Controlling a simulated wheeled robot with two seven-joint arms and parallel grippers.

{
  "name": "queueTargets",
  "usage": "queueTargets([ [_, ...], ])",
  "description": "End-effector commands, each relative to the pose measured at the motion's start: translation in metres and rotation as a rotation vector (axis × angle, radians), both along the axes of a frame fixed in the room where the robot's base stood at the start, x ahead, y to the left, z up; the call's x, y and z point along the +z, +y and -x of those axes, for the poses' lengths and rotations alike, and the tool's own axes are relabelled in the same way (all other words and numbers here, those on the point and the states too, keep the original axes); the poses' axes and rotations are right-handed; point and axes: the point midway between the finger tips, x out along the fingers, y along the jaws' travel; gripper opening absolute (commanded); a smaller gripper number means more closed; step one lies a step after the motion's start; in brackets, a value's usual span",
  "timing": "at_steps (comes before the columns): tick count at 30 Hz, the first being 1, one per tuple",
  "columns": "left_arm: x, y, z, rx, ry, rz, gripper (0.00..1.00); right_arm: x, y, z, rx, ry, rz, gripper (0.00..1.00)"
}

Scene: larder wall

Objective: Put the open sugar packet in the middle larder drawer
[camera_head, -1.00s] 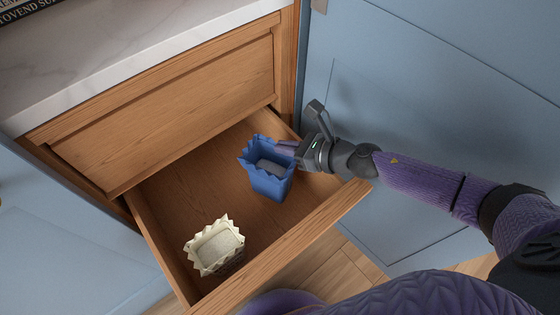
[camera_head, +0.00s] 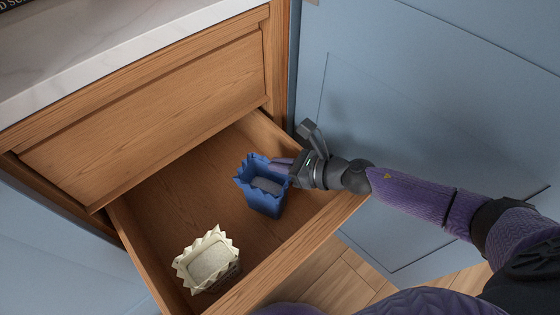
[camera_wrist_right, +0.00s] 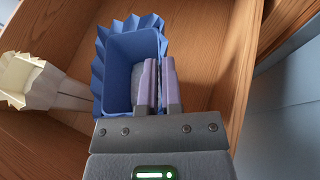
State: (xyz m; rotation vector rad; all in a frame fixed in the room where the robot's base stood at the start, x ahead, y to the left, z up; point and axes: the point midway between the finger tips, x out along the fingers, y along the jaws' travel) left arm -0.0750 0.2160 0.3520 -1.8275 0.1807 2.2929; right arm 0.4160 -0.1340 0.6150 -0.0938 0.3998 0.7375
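A blue open-topped packet (camera_head: 265,199) with a jagged rim and pale grey contents is upright inside the pulled-out wooden drawer (camera_head: 297,245), near its right side. My right gripper (camera_head: 284,167) reaches in from the right and is shut on the blue packet's rim. In the right wrist view the two purple fingers (camera_wrist_right: 157,85) are close together, one inside the blue packet (camera_wrist_right: 119,73) and one outside. I cannot tell whether its base touches the drawer floor. A cream open packet (camera_head: 208,261) with pale grains stands at the drawer's front left. My left gripper is not in view.
A closed drawer front (camera_head: 150,125) sits above the open drawer, under a white marble worktop (camera_head: 120,45). Blue panels (camera_head: 430,110) stand on the right, close behind my right arm. The drawer floor (camera_head: 185,190) is bare behind and left of the blue packet.

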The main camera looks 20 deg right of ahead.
Motion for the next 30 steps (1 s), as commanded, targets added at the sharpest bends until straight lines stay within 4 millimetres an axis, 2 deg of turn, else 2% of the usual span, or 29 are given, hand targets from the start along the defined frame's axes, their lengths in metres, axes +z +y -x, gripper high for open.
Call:
queueTargets([
  [1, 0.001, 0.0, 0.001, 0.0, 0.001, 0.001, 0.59, 0.001, 0.0, 0.0, 0.0, -0.001, -0.001, 0.17],
  [4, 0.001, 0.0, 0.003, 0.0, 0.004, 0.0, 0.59, 0.001, 0.0, 0.0, 0.0, -0.001, 0.0, 0.38],
  [5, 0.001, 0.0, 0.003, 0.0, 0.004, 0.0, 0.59, 0.001, 0.0, 0.0, 0.0, -0.001, 0.0, 0.39],
  [16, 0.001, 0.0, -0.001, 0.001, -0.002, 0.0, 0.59, 0.002, 0.0, 0.0, -0.001, -0.002, 0.0, 0.39],
  [20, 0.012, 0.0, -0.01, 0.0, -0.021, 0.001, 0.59, 0.018, 0.0, -0.001, 0.0, -0.007, 0.001, 0.39],
  [30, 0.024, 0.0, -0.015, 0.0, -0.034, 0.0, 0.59, 0.042, -0.046, 0.05, -0.002, 0.003, 0.0, 0.39],
])
